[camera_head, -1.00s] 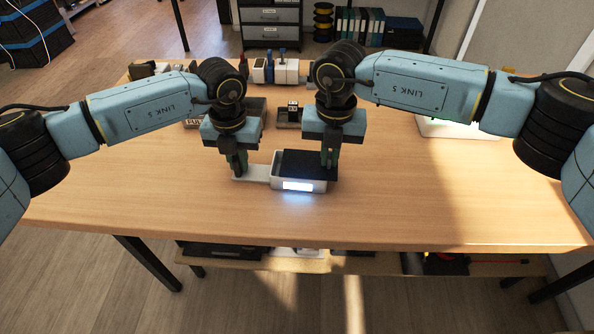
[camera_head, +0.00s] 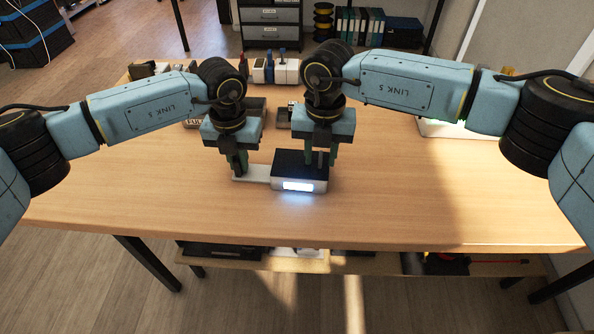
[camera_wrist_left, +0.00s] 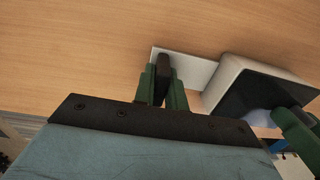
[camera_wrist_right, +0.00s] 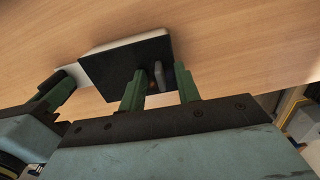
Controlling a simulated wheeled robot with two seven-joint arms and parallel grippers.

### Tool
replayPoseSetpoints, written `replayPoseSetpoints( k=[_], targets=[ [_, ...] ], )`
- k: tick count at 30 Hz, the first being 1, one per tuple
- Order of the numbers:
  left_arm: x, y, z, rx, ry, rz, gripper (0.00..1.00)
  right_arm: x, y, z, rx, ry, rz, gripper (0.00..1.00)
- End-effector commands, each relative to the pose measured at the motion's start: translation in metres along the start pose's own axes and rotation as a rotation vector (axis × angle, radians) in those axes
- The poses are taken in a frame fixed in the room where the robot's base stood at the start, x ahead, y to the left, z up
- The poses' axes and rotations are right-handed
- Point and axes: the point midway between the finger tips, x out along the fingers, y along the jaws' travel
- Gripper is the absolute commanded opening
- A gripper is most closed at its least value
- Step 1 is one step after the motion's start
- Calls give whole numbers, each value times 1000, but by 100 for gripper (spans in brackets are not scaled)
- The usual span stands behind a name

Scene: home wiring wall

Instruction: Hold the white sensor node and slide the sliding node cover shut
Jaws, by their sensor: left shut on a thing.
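The white sensor node (camera_head: 285,187) lies on the table, its lit display facing me and its flat white strip (camera_head: 252,173) reaching left. Its black sliding cover (camera_head: 290,162) lies over the top of the box, with edges looking about level with the box. My left gripper (camera_head: 240,170) is shut on a dark upright piece (camera_wrist_left: 163,66) at the node's strip. My right gripper (camera_head: 320,162) is open above the cover's right part. In the right wrist view, its fingers stand apart on both sides of a small grey knob (camera_wrist_right: 158,74) on the cover; a gap shows beside it.
Trays (camera_head: 255,108) and small devices (camera_head: 275,70) stand behind the grippers. A white device with a green light (camera_head: 432,128) is at the right back. The table's front and right parts are clear.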

Motion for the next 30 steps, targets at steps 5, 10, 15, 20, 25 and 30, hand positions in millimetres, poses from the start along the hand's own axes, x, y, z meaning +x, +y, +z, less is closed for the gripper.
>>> replayPoseSetpoints(
  k=[5,10,15,20,25,30],
  targets=[
    [0,0,0,-1,-1,0,0,-6,0,1,0,-2,0,33],
    [0,0,0,-1,-1,0,0,-34,0,1,-1,-4,1,33],
    [0,1,0,-1,-1,0,0,-72,0,1,0,-4,1,33],
    [0,1,0,-1,-1,0,0,-100,0,0,0,-3,1,33],
    [0,0,0,-1,-1,0,0,-117,0,0,0,-1,0,33],
    [0,0,0,-1,-1,0,0,-120,0,0,0,0,0,33]
  ],
)
